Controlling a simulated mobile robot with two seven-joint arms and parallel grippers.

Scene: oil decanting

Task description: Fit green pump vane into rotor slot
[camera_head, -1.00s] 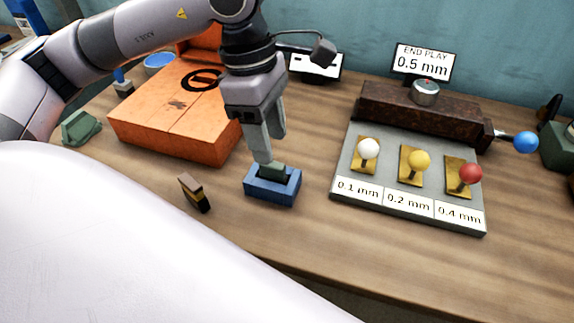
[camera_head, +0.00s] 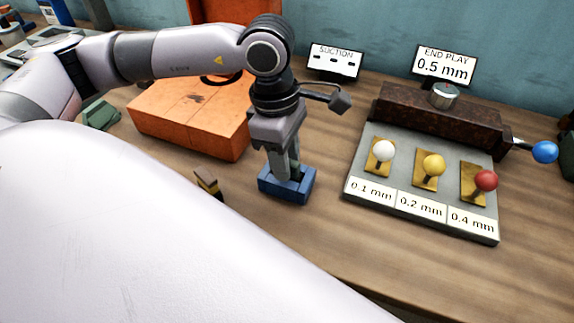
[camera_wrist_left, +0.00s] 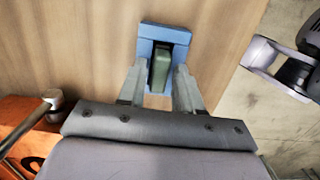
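The green vane (camera_wrist_left: 160,68) stands in a small blue holder (camera_wrist_left: 173,34). In the head view the vane (camera_head: 296,171) is mostly hidden by my fingers, and the blue holder (camera_head: 299,193) stands on the wooden table. My left gripper (camera_head: 288,176) is low over the holder. In the left wrist view its fingertips (camera_wrist_left: 160,69) stand on both sides of the vane, with a visible gap at each side. The gripper looks open. My right gripper is not in view. I cannot make out a rotor slot in these frames.
An orange box (camera_head: 185,115) lies left of the holder. A small brown and yellow block (camera_head: 209,184) stands close at the left. To the right is a grey gauge board (camera_head: 403,176) with white, yellow and red knobs. The table in front of the holder is clear.

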